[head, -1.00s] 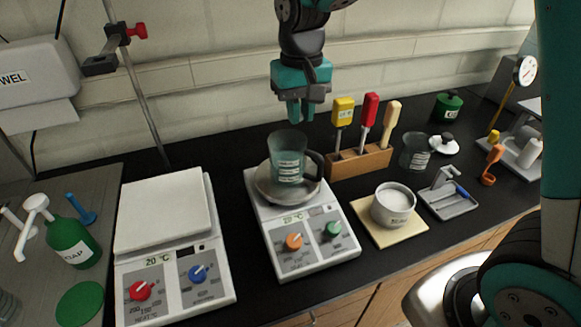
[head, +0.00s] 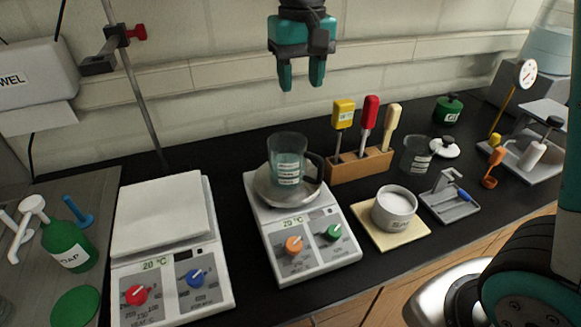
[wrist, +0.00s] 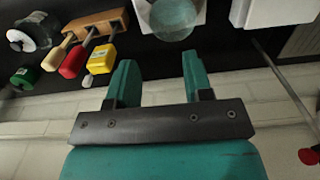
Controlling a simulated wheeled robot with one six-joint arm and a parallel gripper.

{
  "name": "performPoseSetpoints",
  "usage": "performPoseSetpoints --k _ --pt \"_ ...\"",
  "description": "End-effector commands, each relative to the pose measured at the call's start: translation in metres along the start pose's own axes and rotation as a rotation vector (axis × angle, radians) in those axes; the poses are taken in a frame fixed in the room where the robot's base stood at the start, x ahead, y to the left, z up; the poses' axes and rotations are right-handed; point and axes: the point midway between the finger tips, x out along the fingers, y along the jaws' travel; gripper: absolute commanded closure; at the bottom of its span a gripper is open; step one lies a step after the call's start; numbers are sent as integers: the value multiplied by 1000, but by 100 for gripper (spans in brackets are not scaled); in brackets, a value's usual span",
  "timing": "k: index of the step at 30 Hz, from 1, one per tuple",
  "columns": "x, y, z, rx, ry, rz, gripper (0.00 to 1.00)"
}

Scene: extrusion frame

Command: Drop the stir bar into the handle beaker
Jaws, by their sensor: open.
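The handle beaker (head: 287,160) is a clear greenish beaker with a dark handle on its right. It stands upright in a grey dish on the middle hot plate (head: 301,228). In the wrist view the beaker (wrist: 173,18) shows at the top, beyond the fingers. My gripper (head: 301,84) is open and empty, raised above the beaker and apart from it. Its two green fingers also show spread in the wrist view (wrist: 158,80). I cannot make out the stir bar; the inside of the beaker is not clear enough to tell whether it lies there.
A wooden rack (head: 358,165) with yellow, red and cream-handled tools stands right of the beaker. A white-topped hot plate (head: 163,215) is on the left. A salt pot (head: 394,208), a small grey tray (head: 450,203) and another beaker (head: 415,154) stand to the right.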

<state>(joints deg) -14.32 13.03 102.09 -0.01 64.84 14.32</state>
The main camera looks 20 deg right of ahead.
Motion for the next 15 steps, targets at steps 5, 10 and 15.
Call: performPoseSetpoints --k 5,10,15 --pt "-46 0 -1 0 6 -2 54" --pt "-81 0 0 0 3 -1 54" --pt "-101 0 0 0 1 0 54"
